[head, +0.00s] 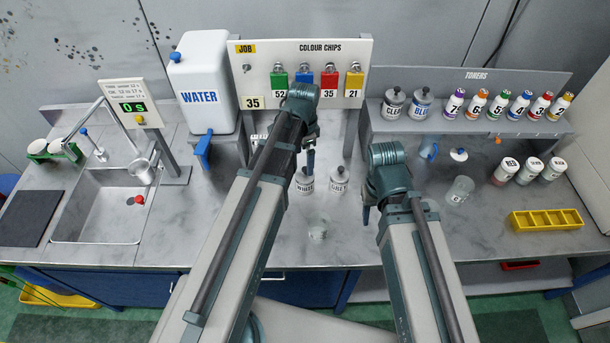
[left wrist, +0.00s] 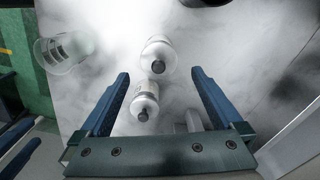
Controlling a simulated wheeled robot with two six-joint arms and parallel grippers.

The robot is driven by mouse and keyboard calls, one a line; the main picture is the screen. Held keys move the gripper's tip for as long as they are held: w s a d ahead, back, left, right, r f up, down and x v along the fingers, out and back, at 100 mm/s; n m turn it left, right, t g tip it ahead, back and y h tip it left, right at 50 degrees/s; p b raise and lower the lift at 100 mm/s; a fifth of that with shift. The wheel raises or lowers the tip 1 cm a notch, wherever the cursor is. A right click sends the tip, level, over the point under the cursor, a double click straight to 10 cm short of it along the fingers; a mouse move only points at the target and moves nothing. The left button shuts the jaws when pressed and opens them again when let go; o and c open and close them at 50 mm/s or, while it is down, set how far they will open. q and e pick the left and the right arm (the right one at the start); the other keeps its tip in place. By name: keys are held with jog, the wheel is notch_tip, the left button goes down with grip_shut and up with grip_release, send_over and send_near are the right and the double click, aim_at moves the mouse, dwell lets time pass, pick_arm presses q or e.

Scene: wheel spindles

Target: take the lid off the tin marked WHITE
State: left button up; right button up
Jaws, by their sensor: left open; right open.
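The tin marked WHITE (head: 304,184) stands upright on the bench, left of the tin marked GREY (head: 338,184). My left gripper (head: 310,160) points down just above the WHITE tin and partly hides its top. In the left wrist view my open fingers (left wrist: 160,74) are on either side of a dark lid knob (left wrist: 158,67). The tin under it (left wrist: 158,50) appears to be WHITE, but its label is not readable there. The other tin (left wrist: 145,98) also has its knobbed lid on. My right gripper (head: 367,212) hangs right of the tins, with nothing visible in it.
A clear glass (head: 318,232) stands in front of the tins and also shows in the left wrist view (left wrist: 62,54). Another glass (head: 460,190) and a yellow tray (head: 546,220) are to the right. The sink (head: 100,215) is left. Bare bench lies around the tins.

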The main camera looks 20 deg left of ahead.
aim_at(305, 168)
pick_arm(q)
jog(key=shift+d+f+b, duration=0.15)
jog(key=shift+f+b, duration=2.45)
jog(key=shift+f, duration=0.05)
jog(key=shift+r, duration=0.1)
jog(key=c, duration=1.2)
